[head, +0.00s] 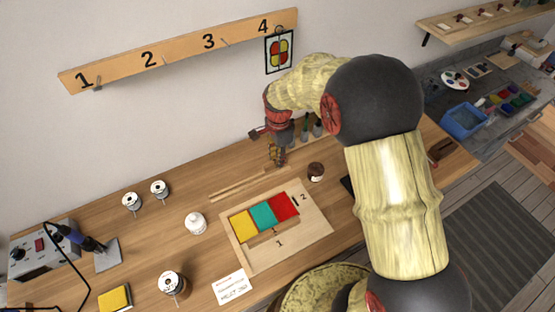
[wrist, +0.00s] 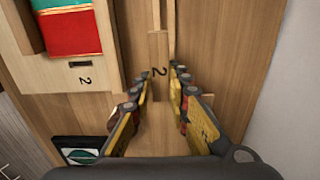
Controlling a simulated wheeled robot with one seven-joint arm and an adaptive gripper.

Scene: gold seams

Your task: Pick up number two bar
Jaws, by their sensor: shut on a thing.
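The number two bar (wrist: 158,48) is a pale wooden strip with a black "2" at its near end, in the wrist view. My gripper (wrist: 163,72) is shut on this end, with one yellow-and-grey finger on each side. In the head view my gripper (head: 277,155) is low at the right end of the thin wooden bars (head: 240,185) on the table. Whether the held bar is clear of the table cannot be told.
A wooden board (head: 310,225) with yellow, teal and red panels and slots marked 1 and 2 lies nearby. A dark jar (head: 316,171) stands right of my gripper. A numbered peg rail (head: 180,52) hangs above.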

